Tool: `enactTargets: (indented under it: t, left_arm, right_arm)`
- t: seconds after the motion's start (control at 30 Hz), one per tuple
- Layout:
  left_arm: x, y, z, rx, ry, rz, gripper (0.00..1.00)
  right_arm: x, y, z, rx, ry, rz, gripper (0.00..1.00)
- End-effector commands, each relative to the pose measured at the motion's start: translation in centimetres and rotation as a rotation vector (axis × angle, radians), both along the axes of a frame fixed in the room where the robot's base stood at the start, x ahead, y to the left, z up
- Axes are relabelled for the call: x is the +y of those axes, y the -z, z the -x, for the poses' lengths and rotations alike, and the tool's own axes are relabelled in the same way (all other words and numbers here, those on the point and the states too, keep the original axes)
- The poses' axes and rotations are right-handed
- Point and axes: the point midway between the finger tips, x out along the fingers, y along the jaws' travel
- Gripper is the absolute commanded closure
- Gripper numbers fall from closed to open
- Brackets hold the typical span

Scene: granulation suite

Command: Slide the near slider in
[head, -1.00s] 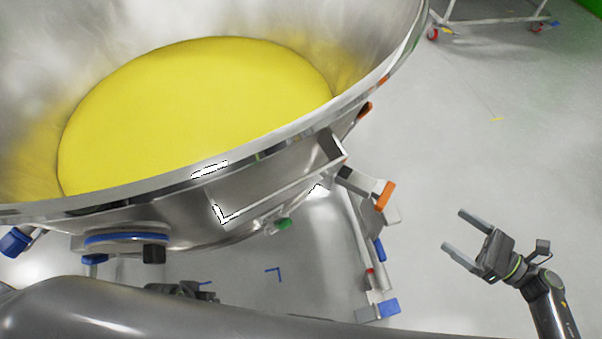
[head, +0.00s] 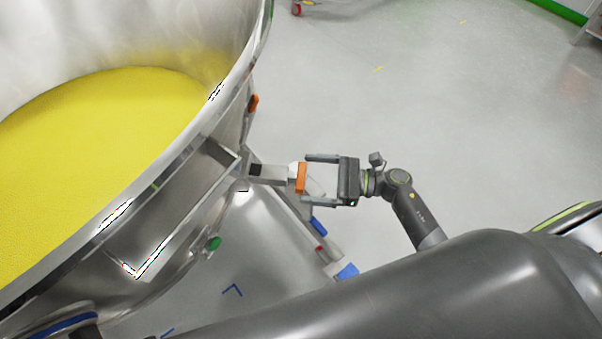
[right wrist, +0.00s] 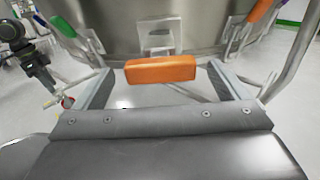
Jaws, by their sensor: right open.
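The near slider is a metal bar with an orange handle (head: 301,178), sticking out from the side of the steel vessel. My right gripper (head: 305,179) is open, with one finger on each side of the handle. In the right wrist view the orange handle (right wrist: 160,70) lies crosswise between the fingertips, with a gap on both sides, so it is not gripped. The head view does not show my left gripper. At the left of the right wrist view is a dark arm, probably my left one, too small to read its jaws.
The vessel (head: 185,225) holds yellow powder (head: 110,125). Another orange handle (head: 253,103) sits farther along its side, and a green one (head: 214,243) nearer. Blue-tipped parts (head: 347,271) stand below the slider.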

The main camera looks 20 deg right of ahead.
Motion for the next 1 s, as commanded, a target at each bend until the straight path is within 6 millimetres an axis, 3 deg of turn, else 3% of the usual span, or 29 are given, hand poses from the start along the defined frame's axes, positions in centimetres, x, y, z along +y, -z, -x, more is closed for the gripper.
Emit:
enactTargets:
  t: [0.2,0.57,1.0]
  left_arm:
    - [0.1,0.1,0.2,0.012,0.000,-0.005,0.51]
    - [0.0,0.6,0.4,0.023,-0.001,-0.004,0.51]
    - [0.0,0.3,0.2,0.014,-0.001,-0.003,0.51]
  right_arm:
    - [2.4,0.0,-1.2,0.000,0.001,-0.001,0.05]
    - [2.9,0.0,-1.4,0.001,0.001,0.000,0.05]
    - [2.9,0.0,-1.4,0.001,0.001,0.000,0.60]
